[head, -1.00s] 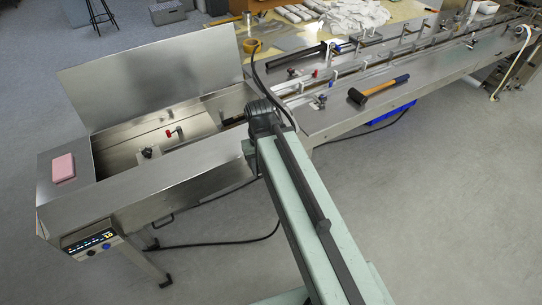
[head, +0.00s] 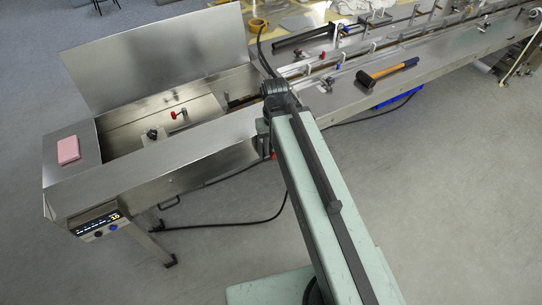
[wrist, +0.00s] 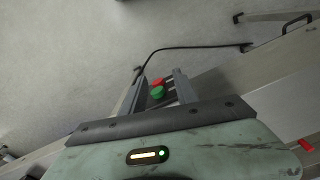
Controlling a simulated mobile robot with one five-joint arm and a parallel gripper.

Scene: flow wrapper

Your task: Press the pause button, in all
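A red button (wrist: 157,82) and a green button (wrist: 157,92) sit side by side in the wrist view. They show between the two fingers of my gripper (wrist: 158,88), which are apart with nothing held. Whether a finger touches either button cannot be told. In the head view my gripper is mostly hidden behind my arm, and a small red spot (head: 272,156) shows beside it at the machine's front side. A control panel (head: 99,224) with lit indicators, a dark button and a blue button is on the machine's left end. No label reading pause is legible.
The steel machine (head: 150,168) runs from lower left to upper right, its lid (head: 160,55) raised. A pink block (head: 68,150) lies on its left end. A hammer (head: 387,72) lies on the conveyor side. A black cable (head: 235,222) hangs in front.

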